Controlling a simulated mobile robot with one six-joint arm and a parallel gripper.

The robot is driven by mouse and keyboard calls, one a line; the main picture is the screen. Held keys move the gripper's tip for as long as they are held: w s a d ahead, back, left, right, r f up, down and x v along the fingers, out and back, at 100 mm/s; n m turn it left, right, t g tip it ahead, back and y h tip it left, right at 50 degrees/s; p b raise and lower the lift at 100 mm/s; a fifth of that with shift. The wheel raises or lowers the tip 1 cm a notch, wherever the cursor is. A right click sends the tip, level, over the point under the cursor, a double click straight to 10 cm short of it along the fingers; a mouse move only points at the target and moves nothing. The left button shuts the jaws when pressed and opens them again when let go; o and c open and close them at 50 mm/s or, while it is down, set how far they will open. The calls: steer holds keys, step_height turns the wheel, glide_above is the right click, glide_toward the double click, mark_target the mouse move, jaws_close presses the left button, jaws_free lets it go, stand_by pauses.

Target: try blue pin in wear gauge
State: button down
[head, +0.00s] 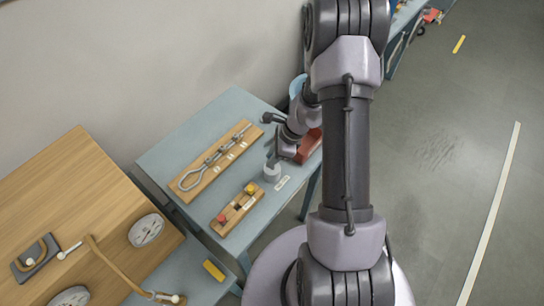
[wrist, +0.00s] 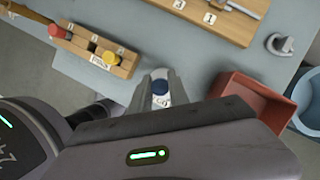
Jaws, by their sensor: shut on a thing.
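My gripper (wrist: 161,84) is shut on the blue pin (wrist: 160,87); its round blue head shows between the two fingers in the wrist view. The pin's lower part is hidden. A white label with dark lettering lies just below the pin in that view. In the head view my gripper (head: 272,170) is low over the table's near right part, and the pin cannot be made out. A wooden block (head: 231,213) carries a red knob, a yellow knob and a dark gap between them; it also shows in the wrist view (wrist: 86,46). I cannot make out the wear gauge for certain.
A red bin (head: 309,146) stands right of my gripper, with a blue bucket (wrist: 308,100) beyond it. A wooden board (head: 215,160) with a metal tool and numbered labels lies behind. A grey hooked part (wrist: 279,45) sits near it. Bare blue-grey tabletop separates block and board.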

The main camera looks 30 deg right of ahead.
steer(key=shift+f+b, duration=1.6)
steer(key=shift+f, duration=0.1)
stand_by(0.5)
steer(key=shift+r, duration=0.15)
stand_by(0.5)
steer(key=shift+r+p, duration=3.2)
steer(key=shift+r, duration=0.6)
